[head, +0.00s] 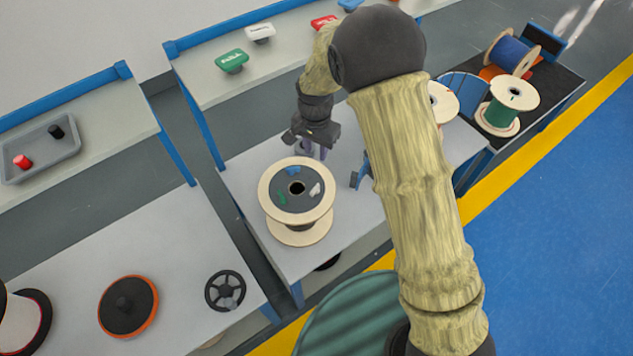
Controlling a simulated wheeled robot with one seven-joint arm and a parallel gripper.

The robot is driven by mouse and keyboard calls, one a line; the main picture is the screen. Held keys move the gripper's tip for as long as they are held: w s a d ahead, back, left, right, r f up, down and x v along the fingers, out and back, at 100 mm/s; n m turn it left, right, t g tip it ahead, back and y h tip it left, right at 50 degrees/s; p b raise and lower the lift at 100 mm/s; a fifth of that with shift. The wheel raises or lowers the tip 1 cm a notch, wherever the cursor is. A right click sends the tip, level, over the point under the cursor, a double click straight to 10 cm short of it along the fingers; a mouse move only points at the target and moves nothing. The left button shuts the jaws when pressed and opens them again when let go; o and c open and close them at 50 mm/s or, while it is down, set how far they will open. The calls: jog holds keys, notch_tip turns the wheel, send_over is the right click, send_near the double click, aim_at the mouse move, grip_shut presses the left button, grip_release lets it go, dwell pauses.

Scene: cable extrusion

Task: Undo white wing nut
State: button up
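The white wing nut (316,189) sits at the right of the dark hub on the top face of a wooden spool (270,212) in the head view. A blue wing nut (293,170) is at the hub's far side and a green wing nut (282,198) at its left. My gripper (315,154) points down above the table behind the spool, up and apart from the white wing nut. Its two fingers look apart, with nothing seen between them, though they are small in view.
A blue bracket-like part (361,172) stands right of the spool. Green, white and red buttons are on the back table (205,78). A grey tray (45,160) holds red and black pieces. More cable spools stand on a black-topped table (550,88) at right.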

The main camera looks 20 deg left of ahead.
aim_at(316, 187)
jog(key=shift+f, duration=0.15)
notch_tip(316, 187, down, 17)
jog(key=p, duration=0.5)
dwell(0.4)
grip_shut()
